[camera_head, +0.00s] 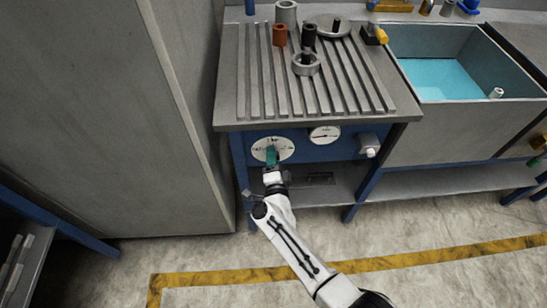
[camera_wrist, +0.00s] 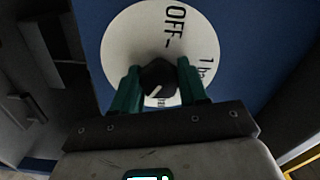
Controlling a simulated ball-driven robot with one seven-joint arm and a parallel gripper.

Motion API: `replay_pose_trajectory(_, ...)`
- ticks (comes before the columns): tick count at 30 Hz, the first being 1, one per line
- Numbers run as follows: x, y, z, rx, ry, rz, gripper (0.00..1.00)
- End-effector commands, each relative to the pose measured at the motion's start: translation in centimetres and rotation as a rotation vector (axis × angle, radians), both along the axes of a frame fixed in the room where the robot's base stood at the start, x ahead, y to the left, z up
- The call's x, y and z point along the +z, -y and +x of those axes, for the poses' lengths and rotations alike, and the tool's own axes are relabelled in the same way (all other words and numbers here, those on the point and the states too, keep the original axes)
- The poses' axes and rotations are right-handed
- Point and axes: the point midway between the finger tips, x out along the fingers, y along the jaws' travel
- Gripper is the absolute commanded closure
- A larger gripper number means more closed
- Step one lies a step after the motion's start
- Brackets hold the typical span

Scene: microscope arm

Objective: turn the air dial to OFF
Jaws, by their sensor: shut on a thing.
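The air dial is a round white plate (camera_head: 259,153) on the blue front panel of the bench; its plate also fills the top of the wrist view (camera_wrist: 130,32). "OFF" is printed at its top and part of another label at its right. A black knob (camera_wrist: 159,76) sits at its centre. The knob's white pointer line slants to the lower left, away from "OFF". My gripper (camera_head: 272,155) is at the dial, its teal fingers (camera_wrist: 158,82) on either side of the knob and shut on it. The lower part of the dial is partly hidden by fingers and knob.
A smaller white gauge (camera_head: 324,134) with a red needle is right of the dial, and a grey switch box (camera_head: 368,143) is further right. A tall grey cabinet (camera_head: 120,110) stands close on the left. A shelf (camera_head: 325,188) runs below the panel.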

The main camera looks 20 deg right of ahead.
Motion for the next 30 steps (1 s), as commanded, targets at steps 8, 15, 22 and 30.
replay_pose_trajectory(8, -0.1, -0.2, 0.0, 0.006, -0.004, -0.003, 0.87)
replay_pose_trajectory(15, -0.1, -0.1, 0.0, 0.004, -0.003, -0.002, 0.37)
replay_pose_trajectory(22, -0.1, -0.1, 0.0, 0.002, -0.001, -0.002, 0.31)
replay_pose_trajectory(30, 0.1, -0.7, -1.9, 0.004, -0.002, -0.002, 0.31)
